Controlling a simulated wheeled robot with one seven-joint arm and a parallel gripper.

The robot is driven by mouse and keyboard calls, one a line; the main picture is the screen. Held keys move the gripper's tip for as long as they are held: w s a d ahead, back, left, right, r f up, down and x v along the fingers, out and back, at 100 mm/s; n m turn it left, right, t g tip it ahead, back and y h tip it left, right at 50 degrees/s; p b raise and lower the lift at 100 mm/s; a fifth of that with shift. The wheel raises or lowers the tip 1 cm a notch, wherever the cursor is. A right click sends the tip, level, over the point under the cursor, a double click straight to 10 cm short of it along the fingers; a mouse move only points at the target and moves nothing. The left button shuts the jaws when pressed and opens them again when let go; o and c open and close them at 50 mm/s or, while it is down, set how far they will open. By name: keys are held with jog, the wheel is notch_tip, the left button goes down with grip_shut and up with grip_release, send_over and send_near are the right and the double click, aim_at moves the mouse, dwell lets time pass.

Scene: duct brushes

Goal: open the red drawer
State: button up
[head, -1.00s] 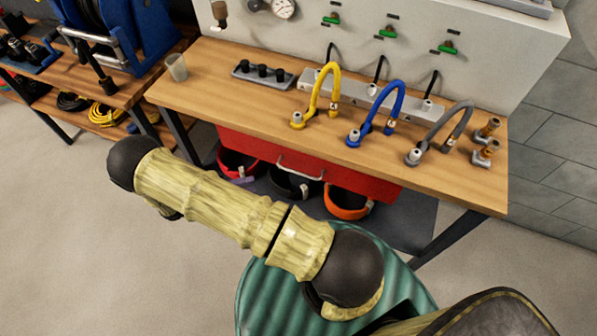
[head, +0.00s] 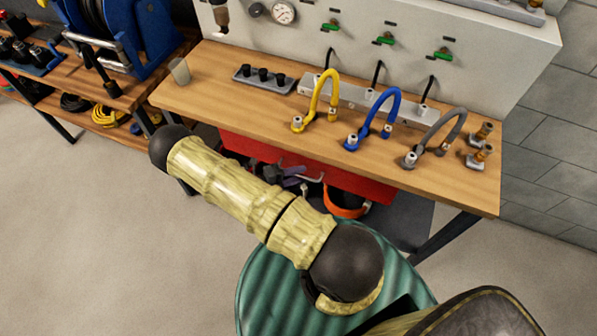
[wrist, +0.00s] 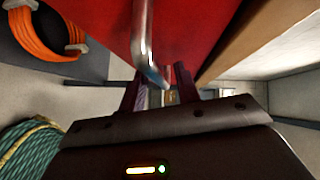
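The red drawer (head: 362,184) hangs under the wooden workbench top, and its front looks closed. Its metal bar handle (head: 314,179) is partly hidden in the head view by my arm and gripper. My gripper (head: 292,173) is at the handle, its dark purple fingers just showing past my arm. In the wrist view the red drawer front (wrist: 195,30) fills the top, and the handle (wrist: 142,42) runs down toward the gap between my fingers. My gripper (wrist: 157,88) is open there, with a finger on each side of the handle's near end. I cannot tell whether they touch it.
On the workbench (head: 215,75) stand a yellow hose (head: 323,95), a blue hose (head: 380,105) and a grey hose (head: 445,130). An orange coil (head: 346,205) lies on the shelf below the drawer; it also shows in the wrist view (wrist: 40,35). Floor is clear at left.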

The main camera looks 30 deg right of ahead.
jog(key=shift+s+d, duration=0.1)
jog(key=shift+d, duration=0.3)
grip_shut()
jog(key=shift+a+f, duration=0.1)
